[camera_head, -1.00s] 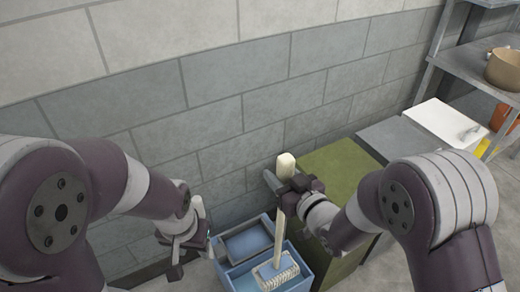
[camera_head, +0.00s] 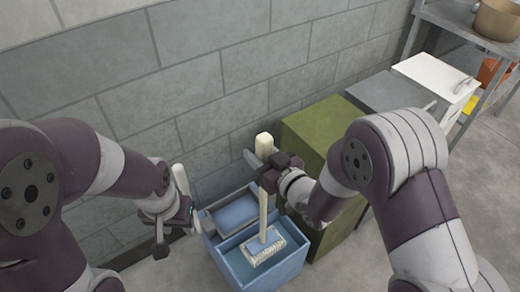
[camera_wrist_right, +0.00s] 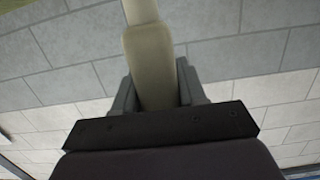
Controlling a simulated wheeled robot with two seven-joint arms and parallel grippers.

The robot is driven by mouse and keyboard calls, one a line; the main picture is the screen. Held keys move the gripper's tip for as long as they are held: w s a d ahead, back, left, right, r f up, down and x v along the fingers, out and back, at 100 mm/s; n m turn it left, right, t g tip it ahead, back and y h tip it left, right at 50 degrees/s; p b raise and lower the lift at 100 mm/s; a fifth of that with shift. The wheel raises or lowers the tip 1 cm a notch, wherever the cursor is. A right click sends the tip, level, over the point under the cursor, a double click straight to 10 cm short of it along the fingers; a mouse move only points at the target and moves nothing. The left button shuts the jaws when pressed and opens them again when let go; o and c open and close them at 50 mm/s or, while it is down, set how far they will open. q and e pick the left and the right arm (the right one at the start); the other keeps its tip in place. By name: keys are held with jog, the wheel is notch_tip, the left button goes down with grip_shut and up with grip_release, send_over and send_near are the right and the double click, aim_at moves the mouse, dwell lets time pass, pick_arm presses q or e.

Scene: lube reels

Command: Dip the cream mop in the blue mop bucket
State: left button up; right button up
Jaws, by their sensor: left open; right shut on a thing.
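The cream mop (camera_head: 264,215) stands near upright in the head view, its pale rectangular head (camera_head: 263,248) inside the front compartment of the blue mop bucket (camera_head: 277,277). Whether the mop head touches the bucket's floor or any water, I cannot tell. My right gripper (camera_head: 266,172) is shut on the mop's handle near its top; the handle (camera_wrist_right: 153,68) also shows between the fingers in the right wrist view. My left gripper (camera_head: 178,234) is open and empty at the bucket's left side, its fingers pointing down.
A green cabinet (camera_head: 312,128) stands right behind the bucket, beside my right arm. A grey cabinet (camera_head: 390,92) and a white unit (camera_head: 436,73) follow to the right, then a metal shelf (camera_head: 455,17) with a brown pot (camera_head: 497,19). A grey block wall is behind; floor at right is clear.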

notch_tip(320, 180, down, 13)
jog(key=b, duration=0.9)
jog(key=shift+r, duration=0.2)
dwell(0.7)
notch_tip(320, 180, up, 22)
jog(key=p, duration=1.8)
jog(key=shift+r, duration=0.15)
